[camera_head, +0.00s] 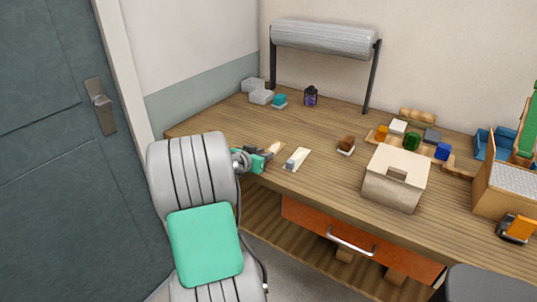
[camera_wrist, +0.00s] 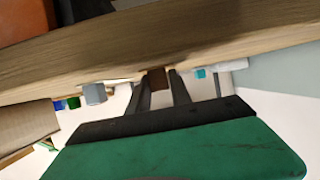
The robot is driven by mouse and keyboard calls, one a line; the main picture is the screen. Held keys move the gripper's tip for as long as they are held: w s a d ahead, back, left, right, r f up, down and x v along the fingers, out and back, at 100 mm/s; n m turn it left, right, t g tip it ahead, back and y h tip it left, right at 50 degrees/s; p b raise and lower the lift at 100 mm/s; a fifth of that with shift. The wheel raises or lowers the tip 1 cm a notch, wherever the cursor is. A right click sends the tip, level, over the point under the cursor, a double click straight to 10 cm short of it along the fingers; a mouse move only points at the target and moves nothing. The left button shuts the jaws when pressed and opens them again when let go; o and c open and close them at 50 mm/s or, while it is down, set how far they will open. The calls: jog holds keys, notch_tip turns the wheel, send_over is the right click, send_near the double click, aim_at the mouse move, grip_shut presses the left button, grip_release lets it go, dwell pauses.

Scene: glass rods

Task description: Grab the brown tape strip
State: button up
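A small light tan strip (camera_head: 275,148) lies at the left front of the wooden table, right by my gripper (camera_head: 266,155). In the wrist view a dark brown piece (camera_wrist: 158,80) shows between the tips of my gripper (camera_wrist: 159,76). It looks like the brown tape strip, but its full shape is hidden. The two dark fingers stand apart with the brown piece filling most of the gap. I cannot tell whether they touch it or are closed on it.
A whitish strip with a grey end (camera_head: 296,159) lies just right of my gripper. A beige box (camera_head: 396,178), a brown lump on a white base (camera_head: 346,144) and coloured blocks stand farther right. Grey blocks (camera_head: 260,96) and a roll stand (camera_head: 325,38) are at the back.

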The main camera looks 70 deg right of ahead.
grip_shut()
jog(key=shift+r, duration=0.1)
